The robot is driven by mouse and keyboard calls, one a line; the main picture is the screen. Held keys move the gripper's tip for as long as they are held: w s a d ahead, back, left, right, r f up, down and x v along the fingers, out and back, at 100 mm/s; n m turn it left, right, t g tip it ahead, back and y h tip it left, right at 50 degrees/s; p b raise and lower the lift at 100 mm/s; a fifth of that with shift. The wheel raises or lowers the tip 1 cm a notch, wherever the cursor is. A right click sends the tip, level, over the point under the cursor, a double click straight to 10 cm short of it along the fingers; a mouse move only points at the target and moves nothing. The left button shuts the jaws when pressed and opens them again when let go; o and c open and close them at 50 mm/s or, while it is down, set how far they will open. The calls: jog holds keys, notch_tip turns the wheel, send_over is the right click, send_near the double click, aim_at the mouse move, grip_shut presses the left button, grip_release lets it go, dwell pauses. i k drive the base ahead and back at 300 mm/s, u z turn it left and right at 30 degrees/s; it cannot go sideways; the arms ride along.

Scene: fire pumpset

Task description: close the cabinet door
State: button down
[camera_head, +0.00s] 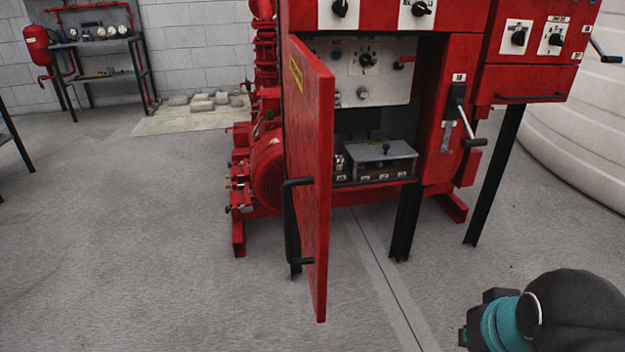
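The red cabinet door (318,185) stands wide open, swung out toward me on its left side. A black bar handle (292,222) is on its outer face, to the left. The red cabinet (455,62) behind it shows its open inside, with a grey panel of knobs (368,68) and a small metal box (380,160) on the bottom. Part of my arm, black and teal, shows at the lower right, apart from the door. My gripper's fingers are not in view.
A lever (466,125) sticks out on the cabinet's right front. Black legs (406,222) stand under the cabinet. A red pump (265,170) is behind the door. A shelf (100,60) stands at the back left, and a white tank (580,120) at the right. The floor in front is clear.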

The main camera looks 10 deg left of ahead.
aim_at(311, 84)
jog(key=k, duration=0.65)
jog(key=u, duration=0.7)
jog(key=i, duration=0.5)
jog(key=u, duration=0.05)
jog(key=k, duration=0.3)
jog(key=u, duration=0.6)
jog(key=i, duration=0.3)
jog(key=z, duration=0.6)
